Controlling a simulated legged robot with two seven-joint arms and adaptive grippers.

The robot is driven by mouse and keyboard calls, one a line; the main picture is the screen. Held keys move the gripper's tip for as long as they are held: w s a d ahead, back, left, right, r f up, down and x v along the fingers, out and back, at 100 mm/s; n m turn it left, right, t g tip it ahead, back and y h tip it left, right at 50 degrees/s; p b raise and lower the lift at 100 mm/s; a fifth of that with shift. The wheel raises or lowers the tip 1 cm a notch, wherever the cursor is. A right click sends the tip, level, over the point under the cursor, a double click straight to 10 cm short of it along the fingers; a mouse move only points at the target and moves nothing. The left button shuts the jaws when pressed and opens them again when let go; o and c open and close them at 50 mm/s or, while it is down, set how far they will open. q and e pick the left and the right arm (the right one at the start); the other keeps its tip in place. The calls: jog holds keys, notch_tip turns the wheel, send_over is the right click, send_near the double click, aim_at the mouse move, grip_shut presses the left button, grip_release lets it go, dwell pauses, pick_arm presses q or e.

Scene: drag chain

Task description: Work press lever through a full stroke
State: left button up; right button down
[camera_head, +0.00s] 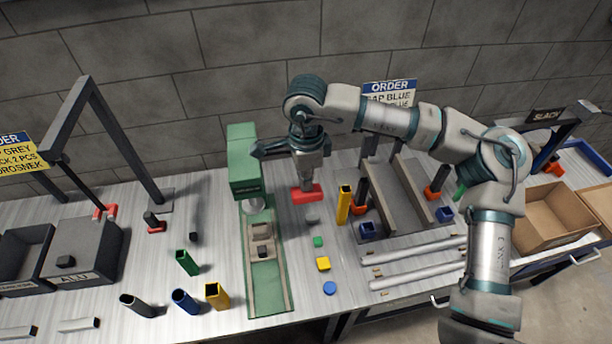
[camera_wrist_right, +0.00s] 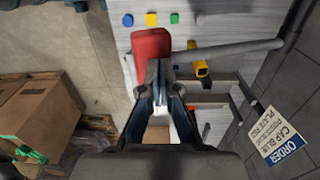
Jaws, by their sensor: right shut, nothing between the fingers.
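The green press (camera_head: 246,165) stands left of the middle of the table in the head view, its column upright over a long green base. A red block-like piece (camera_head: 307,194), apparently the lever's grip, shows right of the press; it also shows in the wrist view (camera_wrist_right: 152,43). A grey bar (camera_wrist_right: 230,52) runs from beside it toward the wall side. My right gripper (camera_head: 308,177) points down just above the red piece, shut and empty. Its fingertips (camera_wrist_right: 160,70) appear close to the red piece; contact cannot be told. My left gripper is out of view.
Green, yellow (camera_head: 323,264) and blue (camera_head: 329,288) blocks lie right of the press base. A yellow tube (camera_head: 344,205) stands near my gripper. Colored tubes stand front left, grey bins (camera_head: 83,250) farther left. Grey rails and a cardboard box (camera_head: 550,222) are at the right.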

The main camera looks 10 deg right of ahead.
aim_at(307, 196)
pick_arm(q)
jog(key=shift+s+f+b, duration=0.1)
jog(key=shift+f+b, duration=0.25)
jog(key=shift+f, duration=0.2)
pick_arm(e)
jog(key=shift+s+f, duration=0.25)
jog(key=shift+f, duration=0.35)
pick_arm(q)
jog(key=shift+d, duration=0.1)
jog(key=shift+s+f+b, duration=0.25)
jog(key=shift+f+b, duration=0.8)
pick_arm(e)
jog(key=shift+s+f, duration=0.2)
jog(key=shift+f, duration=0.5)
jog(key=shift+s+f, duration=0.15)
jog(key=shift+f, duration=0.5)
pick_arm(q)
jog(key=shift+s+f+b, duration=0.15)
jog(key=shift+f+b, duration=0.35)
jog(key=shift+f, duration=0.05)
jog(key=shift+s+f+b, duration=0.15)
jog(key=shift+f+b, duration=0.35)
pick_arm(e)
jog(key=shift+s+f, duration=0.15)
jog(key=shift+f, duration=1.25)
